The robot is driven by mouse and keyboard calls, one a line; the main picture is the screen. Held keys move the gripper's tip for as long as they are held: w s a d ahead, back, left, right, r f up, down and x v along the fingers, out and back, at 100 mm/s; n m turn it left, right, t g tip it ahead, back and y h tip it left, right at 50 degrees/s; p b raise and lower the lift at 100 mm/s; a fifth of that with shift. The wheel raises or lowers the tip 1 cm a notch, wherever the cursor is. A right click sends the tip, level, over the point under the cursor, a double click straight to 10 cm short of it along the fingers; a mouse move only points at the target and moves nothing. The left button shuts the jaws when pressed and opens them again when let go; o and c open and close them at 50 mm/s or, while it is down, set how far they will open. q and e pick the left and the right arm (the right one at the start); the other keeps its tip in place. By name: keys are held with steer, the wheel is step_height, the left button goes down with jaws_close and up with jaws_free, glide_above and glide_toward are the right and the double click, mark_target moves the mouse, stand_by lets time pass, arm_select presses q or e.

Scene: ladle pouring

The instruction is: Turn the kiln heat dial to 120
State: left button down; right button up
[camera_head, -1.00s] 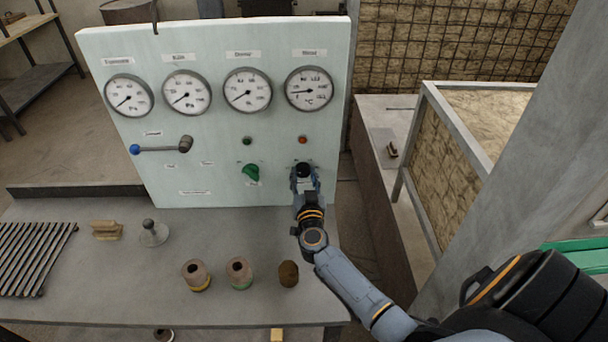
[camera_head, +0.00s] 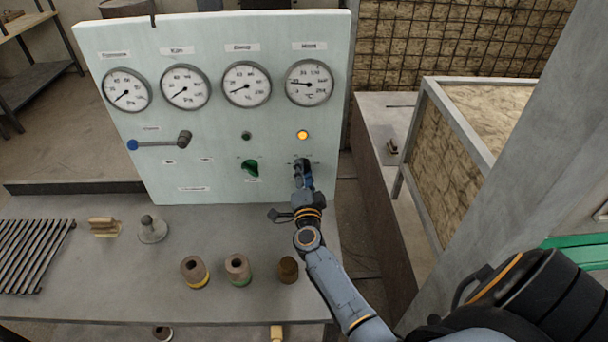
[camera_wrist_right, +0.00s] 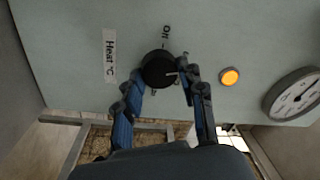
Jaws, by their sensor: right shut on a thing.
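The heat dial is a black round knob (camera_wrist_right: 158,68) on the pale panel, beside a "Heat °C" label (camera_wrist_right: 110,55) and an "Off" mark (camera_wrist_right: 165,36) in the wrist view. A light pointer line on it is turned away from "Off"; the scale numbers are too small or hidden to read. My right gripper (camera_wrist_right: 167,76) is shut on the dial, one finger on each side. In the head view, the right gripper (camera_head: 304,178) is at the panel's lower right and covers part of the dial (camera_head: 303,164). My left gripper is not in view.
An orange lamp (camera_head: 302,134) glows above the dial. A gauge (camera_head: 309,83) is above the lamp. A green knob (camera_head: 251,168) is left of the dial, and a lever (camera_head: 160,144) is farther left. Several small items, including a brown cylinder (camera_head: 288,270), stand on the grey bench (camera_head: 120,290).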

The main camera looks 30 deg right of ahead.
steer(key=m+b, duration=0.1)
steer(key=m, duration=0.3)
steer(key=m+b, duration=0.1)
steer(key=m, duration=0.4)
steer(key=shift+a+f+m+g+h, duration=0.1)
steer(key=shift+f+m+g+h, duration=0.05)
steer(key=shift+m+g+h, duration=0.2)
stand_by(0.3)
steer(key=o, duration=1.2)
steer(key=shift+c, duration=0.2)
